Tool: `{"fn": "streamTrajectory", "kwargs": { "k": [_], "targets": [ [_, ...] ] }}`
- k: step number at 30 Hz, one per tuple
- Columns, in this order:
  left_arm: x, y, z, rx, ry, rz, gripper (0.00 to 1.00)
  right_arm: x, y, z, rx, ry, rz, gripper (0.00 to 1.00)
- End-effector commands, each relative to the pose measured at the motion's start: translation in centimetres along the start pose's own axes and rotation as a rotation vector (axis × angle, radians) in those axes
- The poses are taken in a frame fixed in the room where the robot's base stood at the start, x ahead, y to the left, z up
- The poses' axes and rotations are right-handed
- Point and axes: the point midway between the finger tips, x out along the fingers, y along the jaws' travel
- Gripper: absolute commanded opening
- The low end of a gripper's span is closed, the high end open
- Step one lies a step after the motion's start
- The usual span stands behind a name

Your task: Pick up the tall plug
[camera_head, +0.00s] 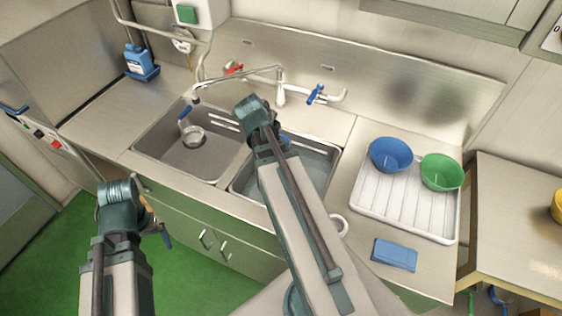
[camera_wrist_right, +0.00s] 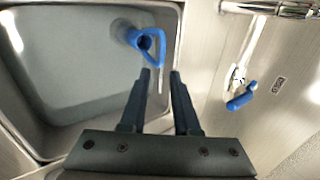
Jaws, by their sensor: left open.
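The blue tall plug (camera_wrist_right: 143,39) is in the water-filled right basin, near its edge, with a loop-shaped handle on top. In the head view a small blue part of it (camera_head: 285,139) shows beside my right wrist; the rest is hidden. My right gripper (camera_wrist_right: 160,73) is open and empty, its fingertips just short of the handle in the wrist view. In the head view my right arm hides these fingers. My left gripper (camera_head: 166,241) is open, low in front of the counter, away from the sink; its fingers are partly hidden by its wrist.
A faucet (camera_head: 281,94) with a blue lever (camera_head: 315,95) stands behind the basins. To the right are a white drainer (camera_head: 390,203), a blue bowl (camera_head: 391,154), a green colander (camera_head: 441,172) and a blue sponge (camera_head: 395,254).

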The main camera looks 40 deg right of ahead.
Motion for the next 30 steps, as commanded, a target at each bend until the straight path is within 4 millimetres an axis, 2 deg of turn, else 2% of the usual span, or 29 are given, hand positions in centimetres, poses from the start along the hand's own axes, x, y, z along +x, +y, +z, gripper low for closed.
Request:
{"fn": "streamTrajectory", "kwargs": {
  "k": [8, 18, 21, 30],
  "targets": [
    [1.5, 0.1, -0.1, 0.000, 0.000, 0.000, 1.00, 1.7, 0.2, 0.1, 0.000, 0.000, 0.000, 0.30],
    [6.2, 0.6, -0.4, -0.001, 0.000, 0.000, 1.00, 7.3, 0.3, 0.1, -0.001, 0.000, 0.001, 0.30],
    [7.1, 0.7, -0.4, -0.001, 0.000, 0.000, 1.00, 8.4, 0.2, 0.1, -0.002, 0.000, 0.001, 0.30],
    [7.4, 0.7, -0.4, -0.001, 0.000, 0.000, 1.00, 8.9, 0.0, 0.1, -0.003, -0.001, 0.001, 0.30]
  ]
}}
